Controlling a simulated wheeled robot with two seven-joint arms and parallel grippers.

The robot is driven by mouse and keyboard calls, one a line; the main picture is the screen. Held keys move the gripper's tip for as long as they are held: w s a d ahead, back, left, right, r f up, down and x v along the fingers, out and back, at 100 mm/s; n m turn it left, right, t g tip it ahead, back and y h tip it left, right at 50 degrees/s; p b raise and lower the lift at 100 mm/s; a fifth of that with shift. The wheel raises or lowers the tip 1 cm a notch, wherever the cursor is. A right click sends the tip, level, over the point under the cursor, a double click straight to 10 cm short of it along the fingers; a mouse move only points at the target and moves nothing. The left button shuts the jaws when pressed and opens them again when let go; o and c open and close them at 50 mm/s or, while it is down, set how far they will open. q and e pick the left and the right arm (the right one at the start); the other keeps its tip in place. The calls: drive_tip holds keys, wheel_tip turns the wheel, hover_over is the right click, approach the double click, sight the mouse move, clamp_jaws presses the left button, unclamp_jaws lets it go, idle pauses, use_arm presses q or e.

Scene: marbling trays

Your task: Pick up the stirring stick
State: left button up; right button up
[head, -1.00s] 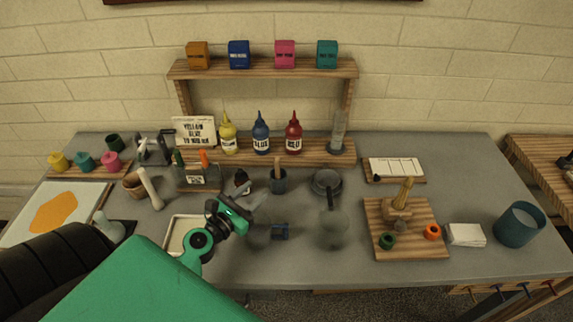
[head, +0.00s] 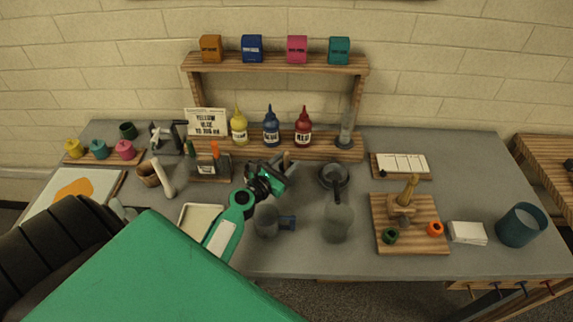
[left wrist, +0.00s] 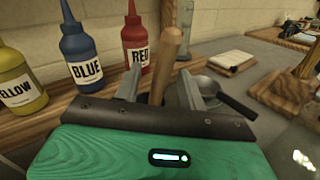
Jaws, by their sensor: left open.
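The stirring stick (head: 286,160) is a light wooden rod, standing nearly upright. In the left wrist view the stick (left wrist: 166,62) rises between the two grey fingers of my left gripper (left wrist: 168,85). The fingers are open, one on each side of it, and no grip on it shows. In the head view my left gripper (head: 284,169) is at the stick and largely hides the dark cup it stands in. The stick's lower end is hidden. My right gripper is not in view.
Yellow, blue (head: 271,130) and red squeeze bottles stand on the wooden shelf just behind. A dark round pan (head: 334,176) is to the right. A grey mug (head: 267,220) and a glass flask (head: 337,222) stand in front. A pale tray (head: 188,216) is at left.

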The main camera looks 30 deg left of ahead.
use_arm(q)
drive_tip(key=shift+w, duration=1.3)
clamp_jaws()
